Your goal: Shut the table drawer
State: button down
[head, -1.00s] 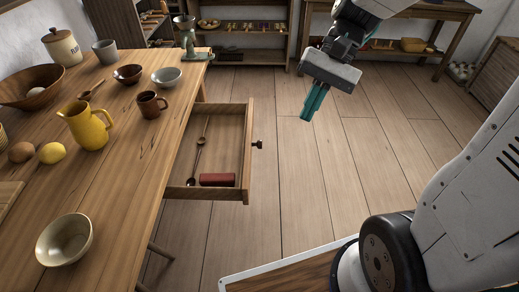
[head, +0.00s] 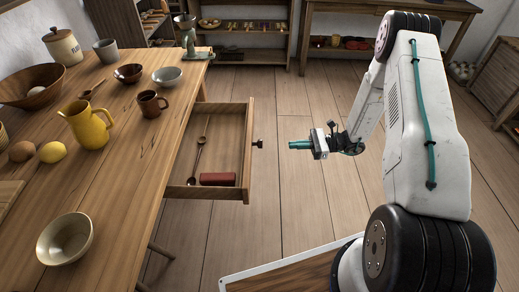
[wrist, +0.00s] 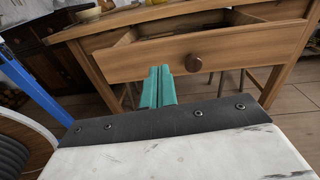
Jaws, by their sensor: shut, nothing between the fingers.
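The table drawer (head: 245,172) is pulled out from the right side of the wooden table (head: 125,190). A wooden spoon (head: 198,158) and a dark red block-like item (head: 218,179) lie inside it. Its round dark knob (head: 258,144) is on the front panel and also shows in the wrist view (wrist: 193,63). My gripper (head: 292,145) is shut and empty, with its teal fingers pointing left at the drawer front. A gap shows between the fingertips and the knob in the head view. In the wrist view the fingers (wrist: 158,72) overlap the drawer front, left of the knob.
A yellow jug (head: 88,124), a brown mug (head: 151,103) and several bowls stand on the tabletop. Shelves (head: 245,35) and a side table (head: 395,14) stand at the back. The plank floor (head: 300,200) right of the drawer is clear.

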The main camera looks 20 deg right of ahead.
jog(key=w+a+f, duration=0.1)
jog(key=w+a, duration=0.1)
jog(key=a, duration=0.4)
jog(key=w+a+f+m+t, duration=0.1)
jog(key=w+a, duration=0.1)
jog(key=a, duration=0.4)
jog(key=shift+w+a+f, duration=0.15)
jog(key=shift+a+f, duration=0.15)
jog(key=shift+a, duration=0.05)
jog(key=shift+a, duration=0.1)
